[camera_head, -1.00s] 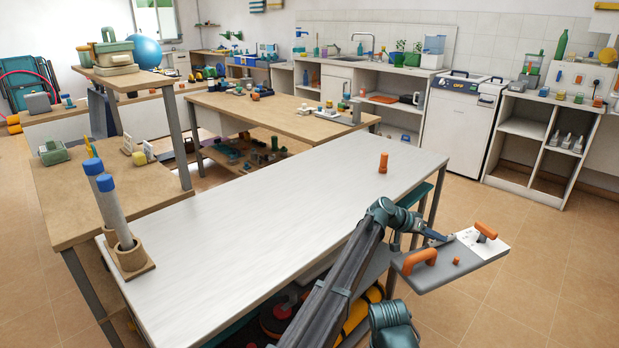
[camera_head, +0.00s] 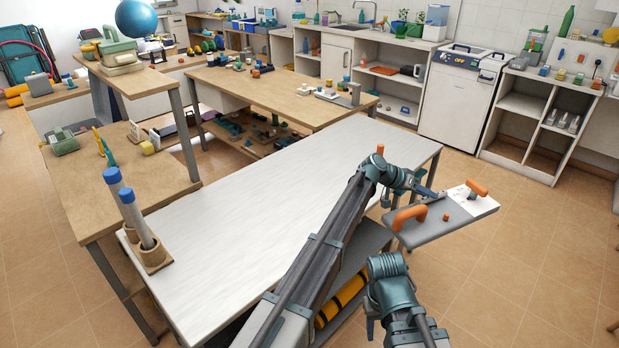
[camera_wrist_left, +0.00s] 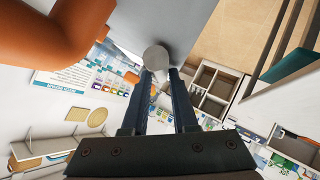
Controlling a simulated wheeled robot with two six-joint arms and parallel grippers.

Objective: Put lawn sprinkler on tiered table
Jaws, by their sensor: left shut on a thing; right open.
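My left gripper (camera_head: 432,191) is shut at the edge of a grey-and-white board with orange handles (camera_head: 435,231), held off the white table's right end. In the left wrist view the closed fingers (camera_wrist_left: 160,75) meet a pale rounded knob (camera_wrist_left: 156,58) beside the board's grey face. I cannot tell for certain whether this is the lawn sprinkler. The wooden table with a raised shelf (camera_head: 135,196) at the left looks like the tiered table. My right gripper (camera_head: 370,325) is low beside the white table, empty; its fingers are hard to make out.
A long white table (camera_head: 260,210) lies in front, mostly clear. Blue-capped tubes in a holder (camera_head: 148,257) stand at its left end. An orange cylinder (camera_head: 380,149) stands near its far right corner. Another wooden table (camera_head: 270,91) with small objects is behind. Floor at right is open.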

